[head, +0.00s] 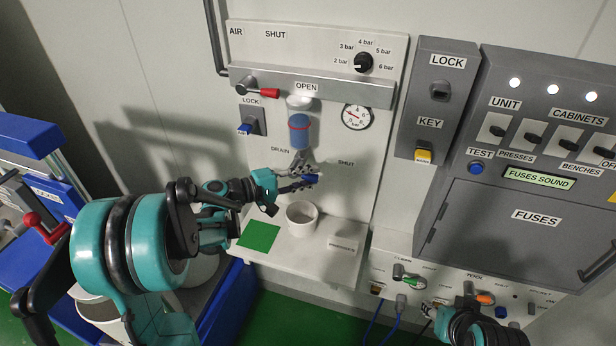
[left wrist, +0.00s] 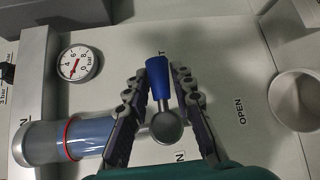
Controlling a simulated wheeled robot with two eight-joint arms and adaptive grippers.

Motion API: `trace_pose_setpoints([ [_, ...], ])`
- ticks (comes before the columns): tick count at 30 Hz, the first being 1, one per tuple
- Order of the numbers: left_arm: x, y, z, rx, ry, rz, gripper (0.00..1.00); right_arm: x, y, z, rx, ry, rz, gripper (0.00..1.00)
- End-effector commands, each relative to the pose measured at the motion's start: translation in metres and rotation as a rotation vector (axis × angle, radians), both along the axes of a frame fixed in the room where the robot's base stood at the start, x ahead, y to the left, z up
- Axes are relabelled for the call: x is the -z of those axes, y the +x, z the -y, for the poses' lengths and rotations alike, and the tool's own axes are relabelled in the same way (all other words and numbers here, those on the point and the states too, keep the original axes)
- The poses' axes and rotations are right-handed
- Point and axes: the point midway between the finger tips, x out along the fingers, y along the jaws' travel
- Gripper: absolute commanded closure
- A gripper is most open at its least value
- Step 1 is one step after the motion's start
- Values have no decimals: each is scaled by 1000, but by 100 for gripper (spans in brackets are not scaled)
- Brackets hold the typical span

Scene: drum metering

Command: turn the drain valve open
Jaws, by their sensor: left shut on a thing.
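The drain valve has a blue lever (left wrist: 159,80) on a round grey hub (left wrist: 167,128) below the air filter bowl. In the left wrist view the lever points up toward a mostly hidden label ending in T, with the OPEN label (left wrist: 240,110) to the right. In the head view the blue lever (head: 311,178) points right, near the SHUT label (head: 346,162). My left gripper (head: 298,183) is shut on the lever, its fingers on either side of it. My right gripper (head: 462,312) is low at the right, by the bench panel; its fingers are unclear.
The blue filter bowl (head: 299,132) hangs just above the valve. A white cup (head: 302,215) stands on the shelf below, beside a green square (head: 259,237). A pressure gauge (head: 356,117) is to the right. The grey fuse cabinet (head: 520,230) fills the right side.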

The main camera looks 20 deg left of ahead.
Motion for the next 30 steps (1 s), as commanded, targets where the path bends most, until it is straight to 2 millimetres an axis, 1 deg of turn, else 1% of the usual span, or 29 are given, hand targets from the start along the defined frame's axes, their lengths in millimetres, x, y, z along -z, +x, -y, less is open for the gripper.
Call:
trace_pose_setpoints([
  [5, 0, 0, 0, 1, 19, 1, 100, -2, 0, 0, 0, 0, 0, 60],
  [11, 2, 0, 1, 2, 101, 3, 100, -9, 0, 0, 0, 0, 0, 60],
  [17, 8, 0, 0, 2, 252, 9, 100, -20, 0, 0, 0, 0, 0, 60],
  [30, 24, 0, -8, 3, 670, 24, 100, -44, 0, 0, 0, 0, 0, 60],
])
